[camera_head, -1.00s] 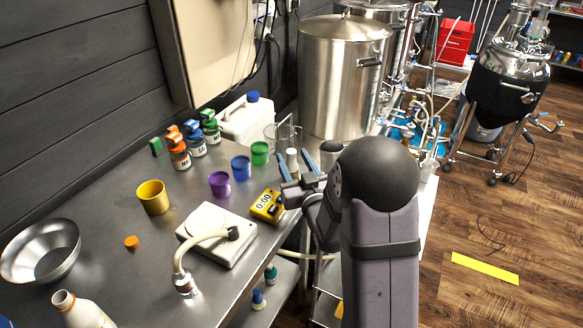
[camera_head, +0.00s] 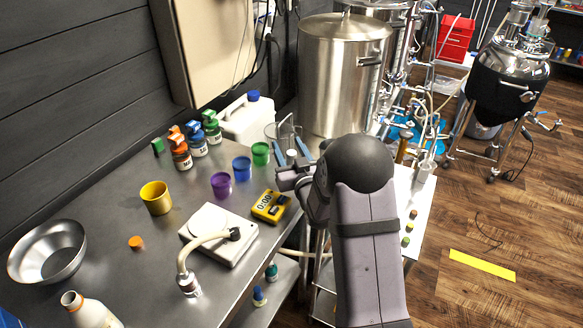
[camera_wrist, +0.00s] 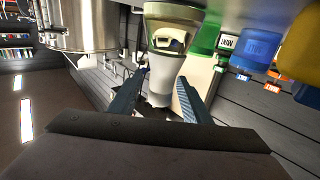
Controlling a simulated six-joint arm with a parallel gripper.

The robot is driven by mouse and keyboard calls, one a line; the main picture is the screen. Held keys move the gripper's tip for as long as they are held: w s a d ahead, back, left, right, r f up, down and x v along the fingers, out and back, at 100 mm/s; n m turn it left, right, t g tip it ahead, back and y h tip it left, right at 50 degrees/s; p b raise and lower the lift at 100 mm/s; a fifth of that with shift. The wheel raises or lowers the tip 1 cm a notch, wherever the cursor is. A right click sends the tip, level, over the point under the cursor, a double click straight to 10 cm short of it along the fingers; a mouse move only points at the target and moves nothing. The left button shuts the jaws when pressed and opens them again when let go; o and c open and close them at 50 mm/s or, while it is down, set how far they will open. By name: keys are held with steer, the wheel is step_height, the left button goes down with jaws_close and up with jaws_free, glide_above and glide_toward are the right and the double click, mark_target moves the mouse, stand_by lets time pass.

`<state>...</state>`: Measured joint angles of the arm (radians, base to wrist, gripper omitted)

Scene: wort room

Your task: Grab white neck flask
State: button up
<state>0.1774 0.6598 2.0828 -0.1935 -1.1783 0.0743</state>
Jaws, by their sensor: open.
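The white neck flask shows in the wrist view as a pale body with a white neck (camera_wrist: 158,92), upside down in the picture, near the middle. In the head view a small white part of it (camera_head: 291,157) shows between my fingers; my arm hides the rest. My gripper (camera_head: 292,147) is open at the back right edge of the steel table. In the wrist view its two blue-grey fingers (camera_wrist: 161,82) stand apart on either side of the neck. I cannot tell whether either finger touches it.
A glass jug (camera_head: 283,132) stands just behind my gripper. A large steel pot (camera_head: 343,80) stands behind. Free table surface (camera_head: 110,205) is at the left.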

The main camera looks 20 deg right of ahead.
steer(key=shift+w, duration=0.5)
steer(key=shift+c, duration=0.4)
jaws_close()
step_height(320, 180, up, 10)
steer(key=b, duration=0.1)
